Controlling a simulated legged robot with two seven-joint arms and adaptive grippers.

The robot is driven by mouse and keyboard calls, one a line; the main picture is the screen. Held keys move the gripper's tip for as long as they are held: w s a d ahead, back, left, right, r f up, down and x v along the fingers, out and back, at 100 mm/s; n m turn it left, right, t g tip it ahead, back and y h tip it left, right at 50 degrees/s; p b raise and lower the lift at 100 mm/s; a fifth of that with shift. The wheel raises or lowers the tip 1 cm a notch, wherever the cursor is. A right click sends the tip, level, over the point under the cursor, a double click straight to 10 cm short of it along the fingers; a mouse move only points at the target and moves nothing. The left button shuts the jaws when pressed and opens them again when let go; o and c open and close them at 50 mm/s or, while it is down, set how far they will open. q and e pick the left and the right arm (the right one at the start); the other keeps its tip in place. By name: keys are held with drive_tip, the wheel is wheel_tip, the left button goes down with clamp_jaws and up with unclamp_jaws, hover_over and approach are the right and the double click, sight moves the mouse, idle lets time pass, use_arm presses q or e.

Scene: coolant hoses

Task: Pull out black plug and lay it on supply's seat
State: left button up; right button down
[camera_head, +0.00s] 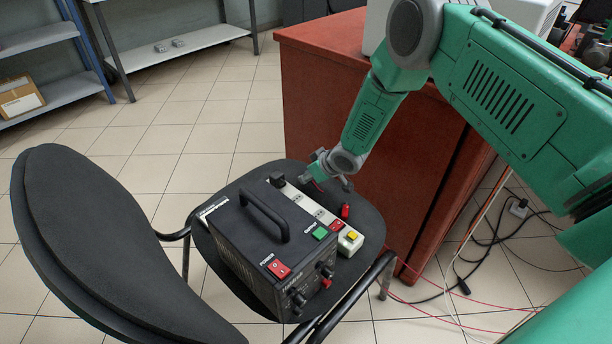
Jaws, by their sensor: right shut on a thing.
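A black plug (277,180) sits at the far end of the white power strip (296,192). The strip lies beside the black power supply (246,240) on the dark chair seat (357,263). My right gripper (318,178) is low over the seat, just right of the strip and apart from the black plug. It is shut on a small red thing (318,186), mostly hidden by the fingers; I cannot tell exactly what it is. Another red piece (345,211) stands on the seat to the right of the strip. My left gripper is not in view.
The chair's backrest (95,250) rises at the left. A red-brown desk (380,150) stands close behind the seat on the right. Loose cables (490,245) lie on the floor at right. Shelves (160,45) stand at the back left.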

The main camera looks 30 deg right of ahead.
drive_tip(key=shift+d, duration=0.15)
drive_tip(key=c, duration=1.4)
unclamp_jaws()
drive_tip(key=shift+a, duration=0.25)
drive_tip(key=shift+r, duration=0.1)
drive_tip(key=v, duration=1.1)
drive_tip(key=shift+s+r, duration=0.25)
drive_tip(key=shift+r, duration=0.1)
